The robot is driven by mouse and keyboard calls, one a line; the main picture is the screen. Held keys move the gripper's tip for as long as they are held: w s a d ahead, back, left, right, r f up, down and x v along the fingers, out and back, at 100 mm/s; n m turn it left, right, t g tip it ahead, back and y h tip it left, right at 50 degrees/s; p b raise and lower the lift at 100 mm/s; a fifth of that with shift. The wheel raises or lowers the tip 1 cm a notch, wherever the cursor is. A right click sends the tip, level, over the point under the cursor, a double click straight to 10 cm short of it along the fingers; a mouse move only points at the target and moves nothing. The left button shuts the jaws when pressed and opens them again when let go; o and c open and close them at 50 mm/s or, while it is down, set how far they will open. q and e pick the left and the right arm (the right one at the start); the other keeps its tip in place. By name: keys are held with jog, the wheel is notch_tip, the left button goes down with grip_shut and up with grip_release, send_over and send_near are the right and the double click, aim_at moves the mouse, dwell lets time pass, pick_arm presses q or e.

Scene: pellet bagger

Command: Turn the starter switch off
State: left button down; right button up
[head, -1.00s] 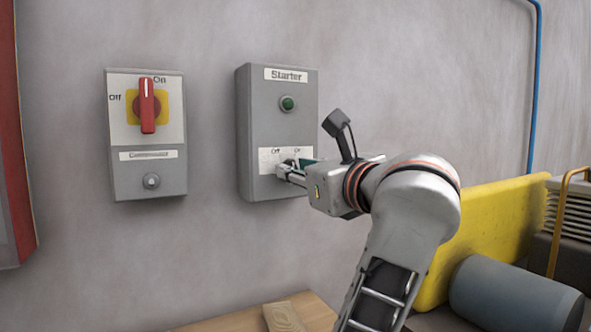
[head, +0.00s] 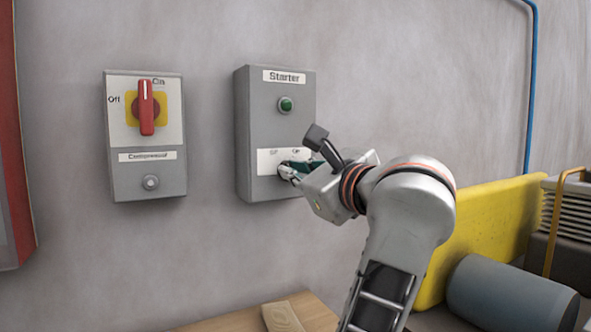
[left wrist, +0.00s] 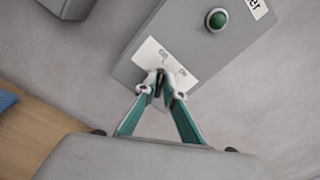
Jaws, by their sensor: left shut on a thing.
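The starter box (head: 255,120) is a grey box on the wall, labelled "Starter", with a green round lamp (head: 286,105) and a white Off/On plate (head: 268,158) low on its front. My left gripper (head: 288,172) is at that plate with its fingers shut on the starter switch. In the left wrist view the teal fingers (left wrist: 161,88) close around a small dark knob on the plate (left wrist: 158,55). The fingers hide most of the switch, so its exact position cannot be told. My right gripper is not in view.
A second grey box (head: 120,175), labelled as the compressor, hangs to the left with a red rotary handle (head: 146,108) pointing up to On. A wooden surface (head: 235,322) lies below.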

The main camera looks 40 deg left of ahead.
pick_arm(q)
jog(key=c, duration=2.1)
grip_release()
jog(key=shift+c, duration=0.2)
notch_tip(320, 180, up, 10)
jog(key=shift+f, duration=0.1)
